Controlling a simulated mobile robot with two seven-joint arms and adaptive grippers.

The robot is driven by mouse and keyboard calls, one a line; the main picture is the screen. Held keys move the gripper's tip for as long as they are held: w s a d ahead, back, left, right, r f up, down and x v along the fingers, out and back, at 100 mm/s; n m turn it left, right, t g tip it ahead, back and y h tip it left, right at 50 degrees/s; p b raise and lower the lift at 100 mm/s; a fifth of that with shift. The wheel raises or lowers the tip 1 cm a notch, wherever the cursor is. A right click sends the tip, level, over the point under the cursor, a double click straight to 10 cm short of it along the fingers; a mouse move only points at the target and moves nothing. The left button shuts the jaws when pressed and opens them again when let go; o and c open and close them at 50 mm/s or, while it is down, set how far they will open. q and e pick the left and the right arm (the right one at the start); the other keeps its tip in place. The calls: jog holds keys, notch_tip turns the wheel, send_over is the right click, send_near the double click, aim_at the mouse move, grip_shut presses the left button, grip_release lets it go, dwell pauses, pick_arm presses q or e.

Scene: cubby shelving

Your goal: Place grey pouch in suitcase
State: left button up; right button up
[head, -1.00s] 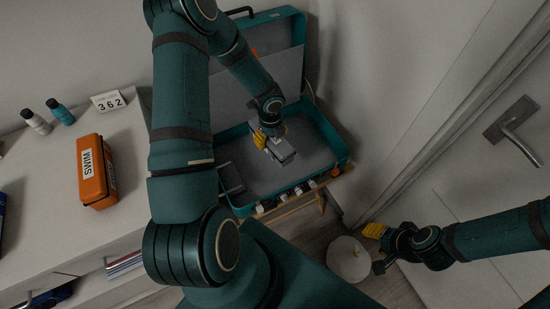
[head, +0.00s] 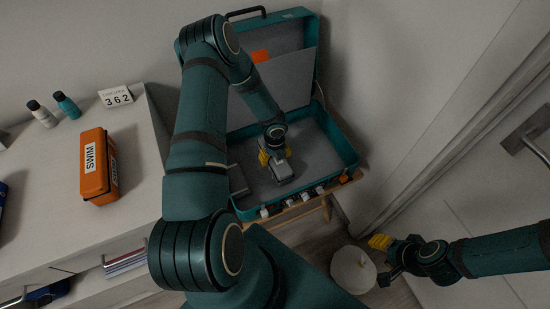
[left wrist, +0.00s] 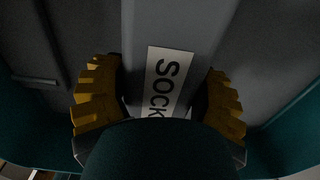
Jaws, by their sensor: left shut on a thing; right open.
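The grey pouch (head: 281,170) is inside the open teal suitcase (head: 345,152), over its grey floor. My left gripper (head: 270,155) is shut on the pouch, with its yellow fingers at the pouch's sides. In the left wrist view the pouch (left wrist: 205,25) carries a white label reading "SOCK", between the two yellow fingers of the gripper (left wrist: 160,105). I cannot tell whether the pouch touches the suitcase floor. My right gripper (head: 382,261) is open and empty, low at the right, outside the suitcase.
An orange "SWIM" case (head: 95,167), two small bottles (head: 55,110) and a "362" card (head: 116,96) sit on the white dresser (head: 135,190) at left. A flat dark item (head: 238,178) lies in the suitcase's left side. A white round bin (head: 352,270) stands near my right gripper.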

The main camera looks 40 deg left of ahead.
pick_arm(q)
jog(key=shift+f, duration=0.15)
jog(key=o, duration=1.4)
